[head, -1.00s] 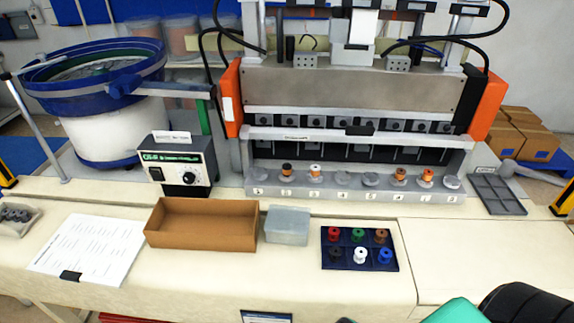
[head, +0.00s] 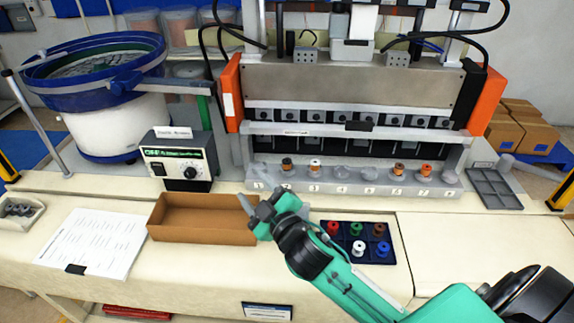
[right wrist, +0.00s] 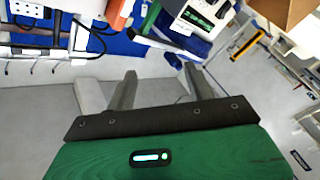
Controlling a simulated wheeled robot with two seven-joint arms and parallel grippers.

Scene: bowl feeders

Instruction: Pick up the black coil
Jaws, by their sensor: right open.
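The dark blue coil tray (head: 386,262) lies on the bench, right of centre in the head view. It holds a red coil (head: 334,227), a green coil (head: 356,229), a brown coil (head: 380,229), a white coil (head: 358,247) and a blue coil (head: 383,248). I cannot make out the black coil; my right arm crosses near the tray's front left corner. My right gripper (head: 259,199) is open and empty, above the brown box's right end, left of the tray. Its parted fingers (right wrist: 160,74) show in the right wrist view. My left gripper is out of view.
An open brown box (head: 200,232) and a paper sheet (head: 92,240) lie left of my gripper. The machine (head: 350,85) stands behind, with several coils on its numbered base (head: 342,188). A grey tray (head: 494,188) is at right.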

